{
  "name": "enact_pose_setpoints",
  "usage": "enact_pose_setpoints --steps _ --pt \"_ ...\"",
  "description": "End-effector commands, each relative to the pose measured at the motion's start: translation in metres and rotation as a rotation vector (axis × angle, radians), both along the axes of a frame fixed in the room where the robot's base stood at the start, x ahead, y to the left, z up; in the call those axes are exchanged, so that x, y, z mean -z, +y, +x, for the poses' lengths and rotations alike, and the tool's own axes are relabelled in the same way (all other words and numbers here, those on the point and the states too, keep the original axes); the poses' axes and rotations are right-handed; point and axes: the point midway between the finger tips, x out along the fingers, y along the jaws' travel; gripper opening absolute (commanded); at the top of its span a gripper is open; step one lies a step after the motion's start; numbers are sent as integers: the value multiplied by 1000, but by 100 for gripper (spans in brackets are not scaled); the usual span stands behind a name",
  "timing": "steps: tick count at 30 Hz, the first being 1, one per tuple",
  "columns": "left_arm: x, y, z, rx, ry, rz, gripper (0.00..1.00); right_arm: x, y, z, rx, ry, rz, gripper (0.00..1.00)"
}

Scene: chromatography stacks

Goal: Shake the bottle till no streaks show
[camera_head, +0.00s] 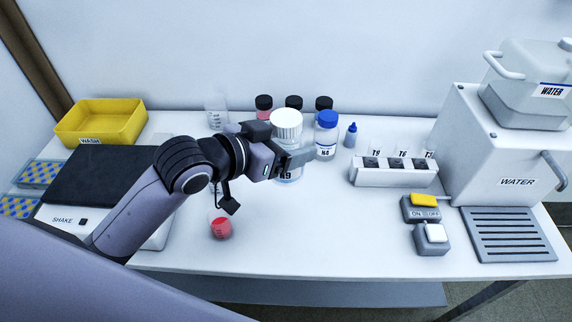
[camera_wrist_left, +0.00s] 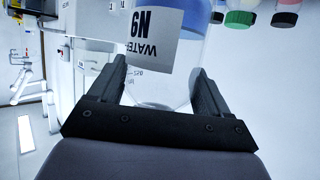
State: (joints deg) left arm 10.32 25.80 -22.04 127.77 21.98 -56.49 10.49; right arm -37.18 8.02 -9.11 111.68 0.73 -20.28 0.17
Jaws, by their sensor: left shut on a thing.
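A clear bottle with a white ribbed cap (camera_head: 287,122) and an N9 label stands upright in my left gripper (camera_head: 298,158). The gripper is shut on the bottle's body, below the cap. In the left wrist view the bottle (camera_wrist_left: 165,85) sits between the two dark fingers (camera_wrist_left: 165,95). Its label is upside down there, and a blue area shows at the top of the glass. I cannot make out streaks, or whether its base touches the table. The shaker (camera_head: 95,178), marked SHAKE, is at the left, partly behind my left arm. My right gripper is not in view.
A blue-capped N4 bottle (camera_head: 326,135) stands close right of the held bottle. Several dark-capped bottles (camera_head: 293,103) are behind. A vial rack (camera_head: 395,175), ON/OFF switch (camera_head: 422,208) and WATER machine (camera_head: 500,150) are at right. The front middle table is mostly clear.

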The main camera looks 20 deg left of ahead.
Motion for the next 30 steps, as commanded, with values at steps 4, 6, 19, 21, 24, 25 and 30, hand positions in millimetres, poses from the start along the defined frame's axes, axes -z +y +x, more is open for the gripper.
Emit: enact_pose_setpoints --steps 4,6,19,21,24,25,30 --pt "-26 0 0 0 -6 -2 35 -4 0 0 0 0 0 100" --pt "-34 0 1 0 -5 -2 35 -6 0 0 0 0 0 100" --pt "-84 0 0 1 -2 -2 35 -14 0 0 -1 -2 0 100" --pt "-103 0 1 1 -13 -3 35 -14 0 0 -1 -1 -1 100" --pt "-140 0 1 0 -18 -3 35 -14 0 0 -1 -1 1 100" --pt "-149 0 1 1 -16 -3 35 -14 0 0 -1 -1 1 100" --pt "-134 0 -1 0 12 -2 35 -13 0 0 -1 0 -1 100"
